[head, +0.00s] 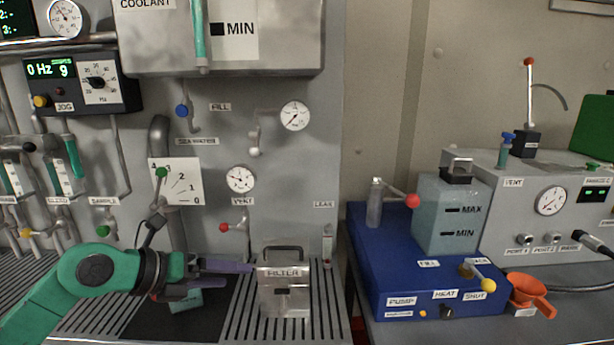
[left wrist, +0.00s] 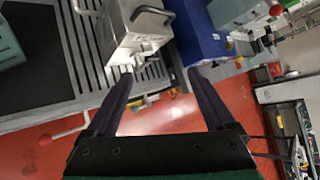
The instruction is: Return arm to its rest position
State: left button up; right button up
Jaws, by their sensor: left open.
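My left arm (head: 105,272) is green and reaches in from the left over the slatted bench. Its gripper (head: 250,275) points right, with dark purple fingers spread apart, just left of the metal filter box (head: 285,300). In the left wrist view the two fingers (left wrist: 160,85) are open with nothing between them, and the filter box (left wrist: 130,30) shows ahead of the fingertips. I cannot tell from these views whether a finger touches the box. My right gripper is in neither view.
A blue pump unit (head: 390,270) with a tank (head: 447,215) and an orange funnel (head: 530,292) stands at the right. Behind the arm is a wall panel with gauges (head: 241,179), valves and pipes. A black mat (head: 140,322) lies on the slatted bench (head: 329,300).

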pick_arm(q)
jog(key=d+r+n+t+h, duration=0.4)
jog(key=d+r+h, duration=0.2)
jog(key=d+r, duration=0.15)
jog(key=w+a+n+t+y, duration=0.2)
jog(key=a+n+t+y, duration=0.8)
jog(key=n, duration=0.7)
jog(key=s+a+f+n+g+y, duration=0.2)
jog(key=a+f+n+g+y, duration=0.55)
jog(key=f, duration=0.65)
jog(key=s+d+f+n+g+h, duration=0.1)
jog(key=s+f+n+g+h, duration=0.3)
jog(key=s+f, duration=0.65)
jog(key=s+d+f+n+g+y, duration=0.1)
jog(key=s+d+f+g, duration=0.1)
jog(key=s+f+g, duration=0.7)
jog(key=s+f, duration=0.2)
jog(key=f, duration=1.1)
jog(key=s+f, duration=0.2)
jog(key=f, duration=1.1)
jog(key=s+a+f, duration=0.3)
jog(key=s+f, duration=1)
jog(key=s, duration=0.2)
jog(key=shift+s+a, duration=0.2)
jog(key=shift+s, duration=0.1)
